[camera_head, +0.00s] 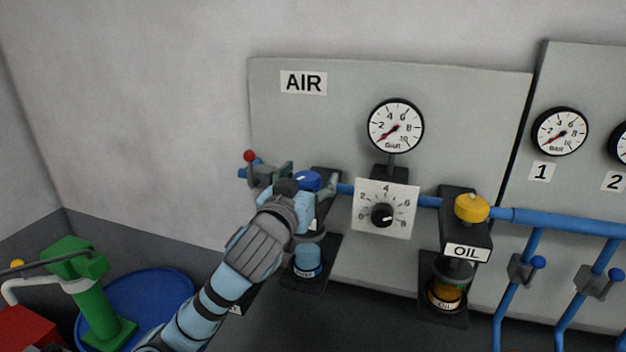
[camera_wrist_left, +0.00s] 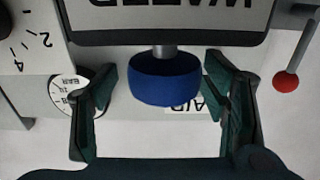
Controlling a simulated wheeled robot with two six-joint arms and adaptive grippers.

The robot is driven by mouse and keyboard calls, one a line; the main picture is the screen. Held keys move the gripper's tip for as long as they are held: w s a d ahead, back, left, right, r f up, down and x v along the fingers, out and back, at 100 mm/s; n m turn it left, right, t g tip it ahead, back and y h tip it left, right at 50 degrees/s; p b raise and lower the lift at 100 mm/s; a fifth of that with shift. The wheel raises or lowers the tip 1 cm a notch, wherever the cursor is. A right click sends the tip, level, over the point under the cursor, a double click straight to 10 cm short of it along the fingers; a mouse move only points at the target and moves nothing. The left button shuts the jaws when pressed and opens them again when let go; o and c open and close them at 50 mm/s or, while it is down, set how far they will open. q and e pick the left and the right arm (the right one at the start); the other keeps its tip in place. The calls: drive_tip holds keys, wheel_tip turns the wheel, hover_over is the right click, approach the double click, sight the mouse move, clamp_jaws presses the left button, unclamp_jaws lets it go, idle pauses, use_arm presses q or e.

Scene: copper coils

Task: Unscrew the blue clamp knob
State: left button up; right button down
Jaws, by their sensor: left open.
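The blue clamp knob (camera_head: 307,180) sits on top of the left-hand filter unit on the AIR panel. In the left wrist view the knob (camera_wrist_left: 165,80) is on a short grey stem, beside the upside-down WATER label (camera_wrist_left: 185,14). My left gripper (camera_head: 304,188) is at the knob, its arm covering part of the unit. In the left wrist view my left gripper (camera_wrist_left: 160,88) is open, one finger on each side of the knob, with a visible gap on both sides. My right gripper is not in view.
A valve with a red ball handle (camera_head: 249,156) is just left of the knob. The regulator dial (camera_head: 382,214) and yellow-knobbed OIL unit (camera_head: 467,252) stand to the right on the blue pipe. A blue drum (camera_head: 150,300) and green equipment (camera_head: 90,285) are lower left.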

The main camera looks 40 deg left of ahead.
use_arm(q)
drive_tip(key=shift+s+a, duration=0.15)
drive_tip(key=shift+s, duration=0.05)
drive_tip(key=shift+c, duration=0.3)
drive_tip(key=c, duration=0.3)
drive_tip(key=shift+w, duration=0.2)
drive_tip(key=c, duration=0.8)
drive_tip(key=shift+y, duration=0.3)
